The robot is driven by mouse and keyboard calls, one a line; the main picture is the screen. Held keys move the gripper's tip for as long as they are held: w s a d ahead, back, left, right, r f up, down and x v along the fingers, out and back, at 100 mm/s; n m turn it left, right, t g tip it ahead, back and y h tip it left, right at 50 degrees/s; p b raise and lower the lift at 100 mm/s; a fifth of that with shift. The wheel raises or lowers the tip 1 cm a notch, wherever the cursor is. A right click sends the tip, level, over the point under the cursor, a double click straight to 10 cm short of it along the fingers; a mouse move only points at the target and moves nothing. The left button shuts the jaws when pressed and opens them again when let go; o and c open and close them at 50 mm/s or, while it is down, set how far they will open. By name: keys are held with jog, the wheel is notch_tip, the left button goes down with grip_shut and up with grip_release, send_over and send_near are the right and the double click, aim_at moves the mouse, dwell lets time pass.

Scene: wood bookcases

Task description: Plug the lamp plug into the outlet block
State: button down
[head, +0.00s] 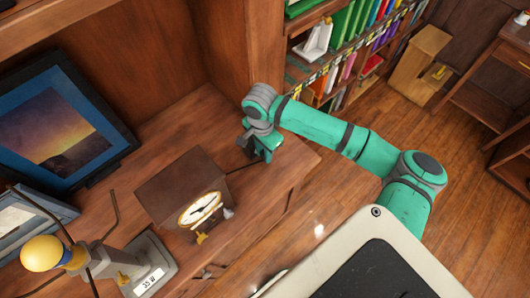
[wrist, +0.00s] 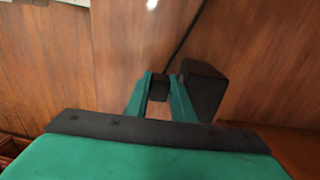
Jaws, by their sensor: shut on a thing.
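My gripper (wrist: 160,92) is shut on a small black plug (wrist: 158,87), which sits between its two green fingertips. A dark cord runs up and to the right from the plug in the wrist view. The black outlet block (wrist: 204,88) stands just right of the right finger, beside the plug; its sockets are not visible. In the head view my gripper (head: 263,153) is low over the right end of the wooden desk top and mostly hides the plug. The lamp, with a yellow bulb (head: 41,253) and a grey base (head: 158,262), stands at lower left.
A wooden clock (head: 200,208) stands on the desk between the lamp and my gripper. A framed picture (head: 60,125) leans at the back left, with another frame (head: 30,222) below it. A bookcase with books (head: 340,30) rises behind. Desk top around my gripper is mostly clear.

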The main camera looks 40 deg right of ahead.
jog(key=shift+w+r+t, duration=0.15)
jog(key=shift+w+t, duration=0.25)
jog(key=shift+w, duration=0.85)
jog(key=c, duration=1.5)
grip_release()
jog(key=shift+a, duration=0.1)
jog(key=shift+c, duration=0.2)
jog(key=shift+r, duration=0.6)
jog(key=shift+o, duration=0.5)
jog(key=shift+g, duration=0.3)
jog(key=r, duration=0.5)
jog(key=s+r, duration=0.1)
jog(key=r, duration=0.2)
jog(key=shift+r, duration=0.1)
jog(key=shift+s+r, duration=0.35)
jog(key=shift+r, duration=0.2)
jog(key=shift+s, duration=0.2)
